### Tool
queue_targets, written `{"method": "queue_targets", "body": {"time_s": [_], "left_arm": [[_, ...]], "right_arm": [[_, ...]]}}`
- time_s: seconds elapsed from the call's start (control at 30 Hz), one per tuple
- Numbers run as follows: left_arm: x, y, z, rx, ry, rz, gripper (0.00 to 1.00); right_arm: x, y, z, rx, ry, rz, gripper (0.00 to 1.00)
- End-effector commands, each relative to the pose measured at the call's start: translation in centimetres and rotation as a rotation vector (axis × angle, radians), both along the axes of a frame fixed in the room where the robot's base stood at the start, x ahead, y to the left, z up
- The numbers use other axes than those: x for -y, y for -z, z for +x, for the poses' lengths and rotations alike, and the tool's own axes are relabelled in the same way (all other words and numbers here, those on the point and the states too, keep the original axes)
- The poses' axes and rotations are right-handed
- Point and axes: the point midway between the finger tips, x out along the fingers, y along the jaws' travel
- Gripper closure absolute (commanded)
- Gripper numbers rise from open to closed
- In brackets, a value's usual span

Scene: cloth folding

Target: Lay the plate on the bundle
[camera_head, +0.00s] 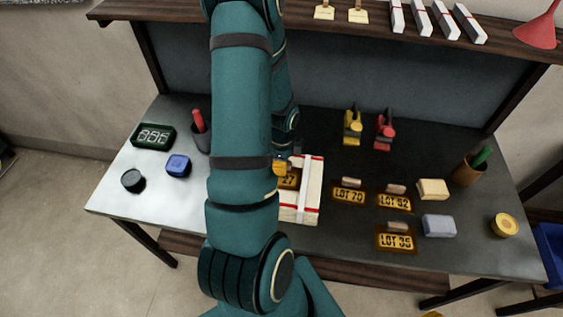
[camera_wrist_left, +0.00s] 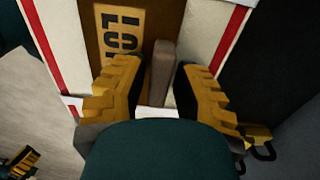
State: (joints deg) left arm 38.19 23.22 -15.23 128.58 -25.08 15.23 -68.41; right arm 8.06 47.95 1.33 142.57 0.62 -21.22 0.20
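The cream bundle (camera_head: 308,190) with red stripes and a white band lies at the table's front middle, partly behind my left arm. A brown plate (camera_head: 289,180) with yellow lettering lies over its top, partly hidden; I cannot tell whether it touches. In the left wrist view, the plate (camera_wrist_left: 122,30) shows over the bundle (camera_wrist_left: 78,22), between the red stripes. My left gripper (camera_wrist_left: 158,65) is open, its yellow fingers on either side of the plate's grey-brown grip block (camera_wrist_left: 161,72), with gaps visible. A yellow piece, seemingly my right gripper (camera_wrist_left: 20,162), shows at the lower left corner.
LOT plates (camera_head: 349,196), (camera_head: 395,203) and (camera_head: 396,241) lie to the right. Yellow (camera_head: 352,128) and red (camera_head: 385,131) tools stand behind.

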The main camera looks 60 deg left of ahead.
Motion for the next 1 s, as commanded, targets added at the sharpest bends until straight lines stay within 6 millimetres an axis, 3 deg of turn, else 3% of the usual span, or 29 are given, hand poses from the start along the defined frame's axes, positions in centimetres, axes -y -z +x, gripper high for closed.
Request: {"method": "queue_targets", "body": {"time_s": [0.33, 0.47, 1.0], "left_arm": [[0.0, -0.2, 0.0, 0.000, 0.000, 0.000, 0.65], [-0.1, -1.1, 0.1, 0.003, 0.000, 0.002, 0.65], [-0.1, -11.0, 0.2, 0.003, 0.001, 0.002, 0.65]], "right_arm": [[0.0, -0.2, 0.0, 0.001, 0.000, 0.000, 0.53], [0.0, -0.5, 0.0, 0.001, 0.000, 0.001, 0.53], [0.1, -1.9, 0.0, 0.001, 0.000, 0.003, 0.53]]}}
